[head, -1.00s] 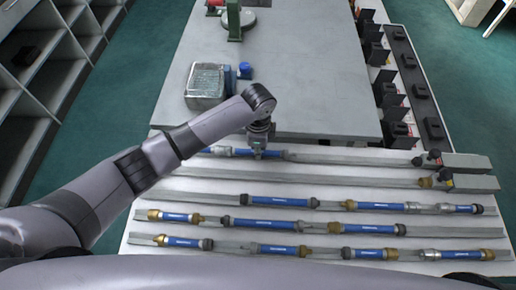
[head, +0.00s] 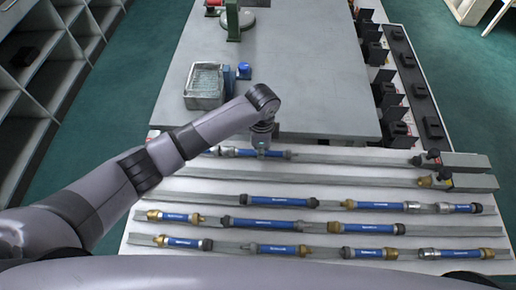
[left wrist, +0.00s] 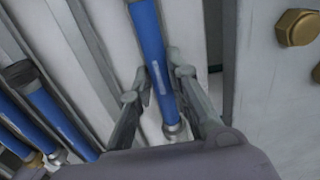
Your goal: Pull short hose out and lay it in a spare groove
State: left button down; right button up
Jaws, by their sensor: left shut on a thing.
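My left gripper (head: 262,150) is shut on a blue hose (head: 240,153) with metal end fittings, at the left part of the farthest groove. In the left wrist view the fingers (left wrist: 159,85) stand on both sides of this blue hose (left wrist: 149,38), near its silver end. I cannot tell whether the hose is clear of its groove. The second groove (head: 300,179) is bare along most of its length, with a brass fitting (head: 425,181) near its right end. My right gripper is not in view.
Several other blue hoses (head: 282,202) lie in the nearer grooves. A grey table (head: 320,90) stands behind the rack, with a metal basket (head: 205,88) and a small blue item (head: 244,70). Black valve blocks (head: 386,93) line the right side.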

pick_arm(q)
jog(key=shift+d, duration=1.15)
jog(key=shift+d+r, duration=0.1)
